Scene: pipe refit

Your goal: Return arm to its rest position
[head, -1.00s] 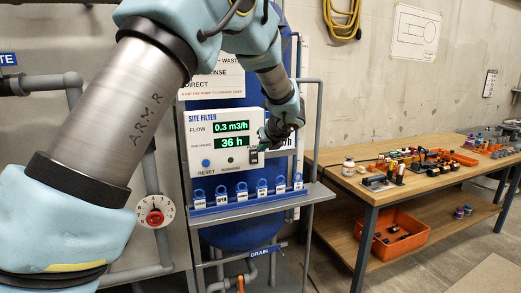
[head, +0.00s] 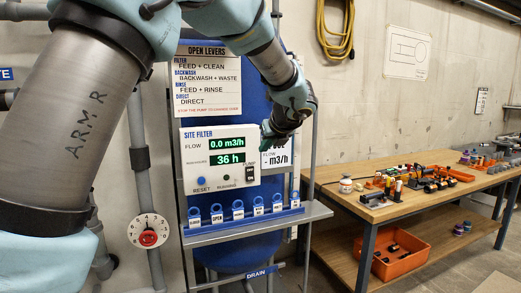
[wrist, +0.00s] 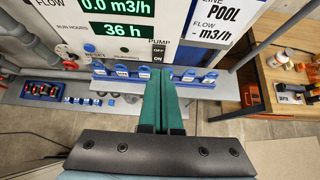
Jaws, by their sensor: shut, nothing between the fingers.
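My gripper (head: 267,138) is at the right edge of the site filter panel (head: 203,143), raised near its upper corner. In the wrist view its two green fingers (wrist: 161,78) lie together with nothing between them. The panel reads 0.0 m3/h flow and 36 h. The pump switch (head: 250,172) is on the panel's lower right, below the gripper in the head view. In the wrist view the pump switch (wrist: 158,52) shows beyond the fingertips, with OFF and ON labels. The fingers appear apart from it.
A shelf (head: 315,211) with blue tags (head: 238,209) runs below the panel. A grey pipe frame (head: 310,160) stands right of it. A wooden workbench (head: 400,205) with parts and an orange crate (head: 401,254) is farther right. A red-knobbed dial (head: 148,238) is at left.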

